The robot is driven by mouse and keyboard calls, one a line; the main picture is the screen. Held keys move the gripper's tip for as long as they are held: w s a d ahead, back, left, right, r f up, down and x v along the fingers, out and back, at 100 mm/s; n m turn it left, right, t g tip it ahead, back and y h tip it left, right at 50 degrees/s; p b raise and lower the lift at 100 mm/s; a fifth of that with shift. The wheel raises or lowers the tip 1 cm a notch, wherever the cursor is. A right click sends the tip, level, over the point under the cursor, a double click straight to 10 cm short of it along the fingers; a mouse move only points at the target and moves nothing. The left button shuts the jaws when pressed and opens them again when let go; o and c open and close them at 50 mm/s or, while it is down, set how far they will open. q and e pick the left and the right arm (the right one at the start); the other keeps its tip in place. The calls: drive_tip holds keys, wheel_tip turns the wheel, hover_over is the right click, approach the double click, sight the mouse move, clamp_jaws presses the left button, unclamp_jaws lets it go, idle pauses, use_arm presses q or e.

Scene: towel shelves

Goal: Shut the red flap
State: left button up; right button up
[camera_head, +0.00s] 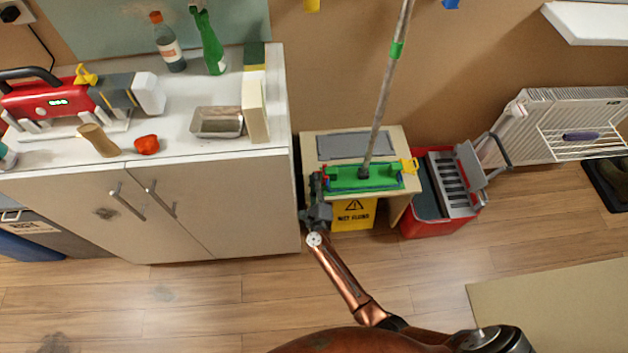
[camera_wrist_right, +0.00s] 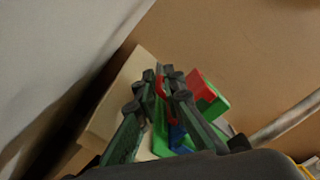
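A green flat mop head (camera_head: 375,177) with small red and blue parts lies on a low wooden table. A red block-like part (camera_wrist_right: 201,88) on the green piece shows in the right wrist view. A thin red strip (camera_wrist_right: 161,87) shows between my right fingertips; I cannot tell which red part is the flap or whether it stands open. My right gripper (camera_head: 317,179) is at the left end of the mop head. In the wrist view its two fingers (camera_wrist_right: 160,78) reach to the red strip with a narrow gap; grip on it is unclear. My left gripper is out of view.
A white cabinet (camera_head: 225,215) stands close left of my right gripper. The mop pole (camera_head: 385,90) rises from the mop head. A yellow wet-floor sign (camera_head: 353,214) is below the table (camera_head: 396,210). A red bucket (camera_head: 425,228) stands to the right. The front floor is open.

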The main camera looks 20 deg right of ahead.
drive_tip(key=o, duration=0.4)
drive_tip(key=shift+s+d+f, duration=0.2)
drive_tip(key=shift+d+f, duration=0.1)
drive_tip(key=shift+f, duration=0.2)
drive_tip(key=shift+a+r, duration=0.1)
drive_tip(key=v, duration=0.7)
drive_tip(key=shift+s, duration=0.2)
drive_tip(key=shift+s+a+r, duration=0.1)
drive_tip(key=shift+a, duration=0.05)
